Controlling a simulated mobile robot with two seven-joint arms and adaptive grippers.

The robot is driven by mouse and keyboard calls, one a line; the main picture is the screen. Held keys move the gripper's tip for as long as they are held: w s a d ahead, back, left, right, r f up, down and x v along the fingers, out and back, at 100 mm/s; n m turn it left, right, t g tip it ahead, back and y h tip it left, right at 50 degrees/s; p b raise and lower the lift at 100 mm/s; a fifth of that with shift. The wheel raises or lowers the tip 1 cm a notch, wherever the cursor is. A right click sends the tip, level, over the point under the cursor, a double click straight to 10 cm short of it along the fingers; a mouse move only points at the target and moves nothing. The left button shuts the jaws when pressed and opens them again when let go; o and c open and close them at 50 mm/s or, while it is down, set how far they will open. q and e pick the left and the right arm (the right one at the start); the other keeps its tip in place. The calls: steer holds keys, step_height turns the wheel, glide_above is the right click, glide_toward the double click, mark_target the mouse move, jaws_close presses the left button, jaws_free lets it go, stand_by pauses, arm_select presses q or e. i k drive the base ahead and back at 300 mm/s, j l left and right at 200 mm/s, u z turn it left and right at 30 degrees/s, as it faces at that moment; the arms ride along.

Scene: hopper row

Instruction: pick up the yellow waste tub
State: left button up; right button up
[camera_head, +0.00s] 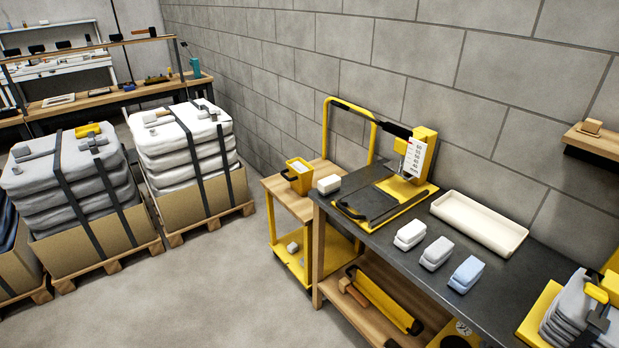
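Nothing touches the tub from above. Neither of my grippers is in view.
A dark workbench (389,235) adjoins the cart, bearing a white block (329,184), a yellow press-like device (413,160), a cream tray (478,222) and several small blocks. Strapped sacks on pallets (187,151) stand left. Grey floor (200,290) is clear before the cart.

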mark_target(300, 173)
steer(key=i+j+z, duration=0.15)
steer(key=z, duration=0.2)
steer(key=i+j+z, duration=0.1)
steer(key=z, duration=0.3)
steer(key=i+j+z, duration=0.1)
steer(key=j+z, duration=0.25)
steer(key=i+j+z, duration=0.2)
steer(key=j, duration=0.25)
steer(key=j+z, duration=0.25)
steer(key=j, duration=0.2)
steer(key=i+j, duration=0.1)
steer(key=j, duration=0.45)
steer(key=i+j+z, duration=0.15)
steer(key=j, duration=0.45)
steer(key=k+l, duration=0.05)
